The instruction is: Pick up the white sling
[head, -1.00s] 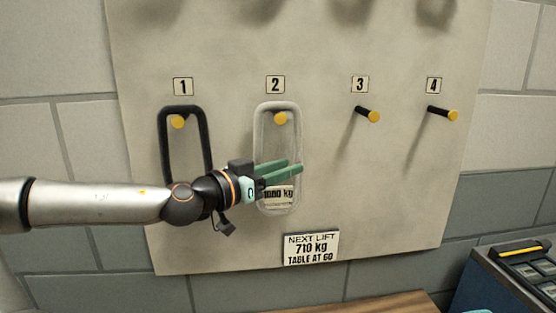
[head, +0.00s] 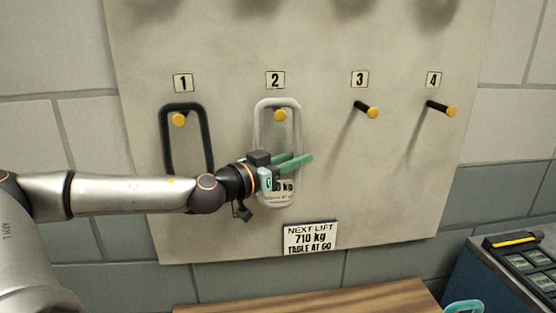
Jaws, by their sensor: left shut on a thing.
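The white sling (head: 258,128) is a pale upright loop on the yellow-tipped peg under label 2. A tag reading "kg" shows at its lower part, partly covered by my gripper. My left gripper (head: 301,161) comes in from the left across the loop's lower right side. Its green fingers are shut on the white sling, with the tips reaching past its right edge. The sling's top still lies around peg 2 (head: 280,115).
A black sling (head: 208,135) hangs on peg 1, just left. Pegs 3 (head: 371,112) and 4 (head: 445,109) stick out empty. A sign (head: 310,238) reads "NEXT LIFT 710 kg". Below are a wooden table top (head: 320,300) and a blue case (head: 505,275) at right.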

